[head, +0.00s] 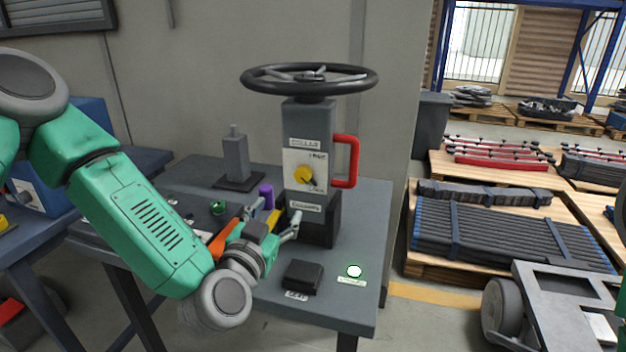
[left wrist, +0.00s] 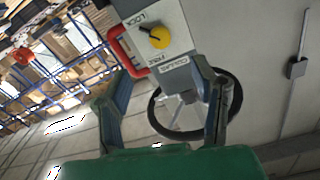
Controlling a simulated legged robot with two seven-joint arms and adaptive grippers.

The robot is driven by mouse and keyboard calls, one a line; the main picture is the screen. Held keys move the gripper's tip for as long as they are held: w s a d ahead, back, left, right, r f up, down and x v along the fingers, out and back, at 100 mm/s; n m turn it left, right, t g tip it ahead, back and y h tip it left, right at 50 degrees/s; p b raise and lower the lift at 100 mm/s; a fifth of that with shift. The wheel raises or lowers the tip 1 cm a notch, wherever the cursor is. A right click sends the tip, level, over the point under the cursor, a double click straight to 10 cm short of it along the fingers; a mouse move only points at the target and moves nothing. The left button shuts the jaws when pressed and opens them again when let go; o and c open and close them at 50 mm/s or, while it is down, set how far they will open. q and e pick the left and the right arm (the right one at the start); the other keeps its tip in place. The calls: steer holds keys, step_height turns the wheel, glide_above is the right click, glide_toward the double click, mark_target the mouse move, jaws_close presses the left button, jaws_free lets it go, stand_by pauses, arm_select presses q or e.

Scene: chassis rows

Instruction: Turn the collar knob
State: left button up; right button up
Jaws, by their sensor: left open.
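The yellow knob (head: 303,174) sits on a pale plate (head: 304,160) on the front of a grey column, with a small label above and another below the plate. The knob has a dark pointer mark. It also shows in the left wrist view (left wrist: 160,38), where the plate carries words at two positions; the pointer's exact setting is hard to tell. My left gripper (head: 278,212) is open, below and in front of the knob and apart from it. In the left wrist view its two fingers (left wrist: 162,75) are spread with the column beyond them. My right gripper is out of view.
A black handwheel (head: 310,80) tops the column, and a red handle (head: 346,161) juts from its right side. On the bench (head: 358,210) are a purple cylinder (head: 266,195), a dark block (head: 303,275), a lit white button (head: 354,271) and a grey post (head: 236,158).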

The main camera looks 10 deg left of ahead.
mark_target(300, 180)
arm_select(q)
steer(key=w, duration=1.2)
steer(key=shift+w, duration=0.35)
steer(key=shift+w+d, duration=0.3)
steer(key=shift+w, duration=0.15)
steer(key=shift+d+r, duration=0.1)
steer(key=shift+d, duration=0.1)
steer(key=shift+a, duration=0.1)
steer(key=c, duration=1.2)
steer(key=shift+o, duration=0.2)
steer(key=shift+a, duration=0.15)
